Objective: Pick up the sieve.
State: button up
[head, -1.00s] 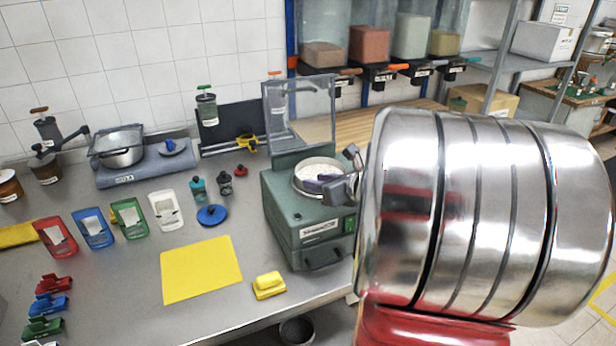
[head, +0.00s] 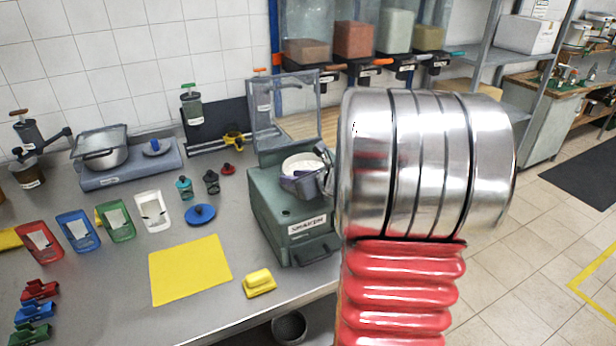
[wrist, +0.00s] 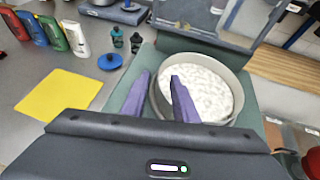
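The sieve looks to be the round, pale-metal rimmed pan (head: 303,162) with white, grainy content, on top of the green machine (head: 293,222). It fills the middle right of the wrist view (wrist: 222,88). My gripper (head: 293,183) is at its near side. In the wrist view, my gripper (wrist: 159,78) has its two purple fingers apart. The left finger is outside the sieve's rim and the right finger overlaps the inside, so the rim lies between them. I cannot tell whether either finger touches it. Part of the near rim is hidden by the right finger.
A clear raised lid (head: 285,110) stands behind the sieve. A yellow sheet (head: 190,268) and yellow block (head: 259,282) lie on the grey bench to the left. A blue disc (head: 201,214) and small bottles (head: 184,187) stand nearby. A bin (head: 289,328) is below the bench edge.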

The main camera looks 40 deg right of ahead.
jog(key=shift+x, duration=0.8)
grip_shut()
dwell(0.4)
